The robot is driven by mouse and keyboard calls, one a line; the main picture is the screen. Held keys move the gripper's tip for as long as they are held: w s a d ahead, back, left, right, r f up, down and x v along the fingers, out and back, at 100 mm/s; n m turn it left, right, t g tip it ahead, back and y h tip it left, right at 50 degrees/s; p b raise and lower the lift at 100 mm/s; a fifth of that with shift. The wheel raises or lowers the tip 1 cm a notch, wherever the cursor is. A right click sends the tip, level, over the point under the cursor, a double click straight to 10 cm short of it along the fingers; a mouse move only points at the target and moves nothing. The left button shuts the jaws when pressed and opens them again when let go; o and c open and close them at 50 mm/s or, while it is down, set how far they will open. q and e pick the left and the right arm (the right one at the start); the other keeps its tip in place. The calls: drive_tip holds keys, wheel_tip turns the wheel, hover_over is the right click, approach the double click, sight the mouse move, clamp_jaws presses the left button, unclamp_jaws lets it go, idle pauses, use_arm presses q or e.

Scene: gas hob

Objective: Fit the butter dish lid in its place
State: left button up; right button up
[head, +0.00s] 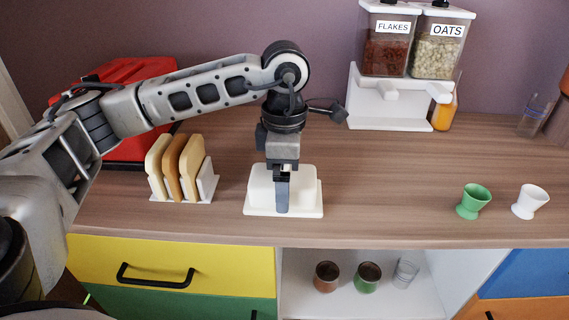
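The butter dish lid (259,186) is a white box-shaped cover. It appears to sit upright on the flat white butter dish base (312,212), on the wooden counter at the middle. My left gripper (282,195) points straight down over the lid. One finger shows in front of the lid's near side, its tip close to the base. The other finger is hidden, so I cannot tell whether the fingers press on the lid. My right gripper is not in view.
A toast rack (208,185) with bread slices stands left of the dish, with a red appliance (125,70) behind. A white stand (385,110) holds flakes and oats containers. A green egg cup (473,201) and a white egg cup (530,201) stand right. The counter between is clear.

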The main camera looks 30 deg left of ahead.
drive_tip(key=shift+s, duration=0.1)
use_arm(q)
wheel_tip(320, 180, up, 16)
drive_tip(key=p, duration=0.2)
drive_tip(key=shift+p, duration=0.35)
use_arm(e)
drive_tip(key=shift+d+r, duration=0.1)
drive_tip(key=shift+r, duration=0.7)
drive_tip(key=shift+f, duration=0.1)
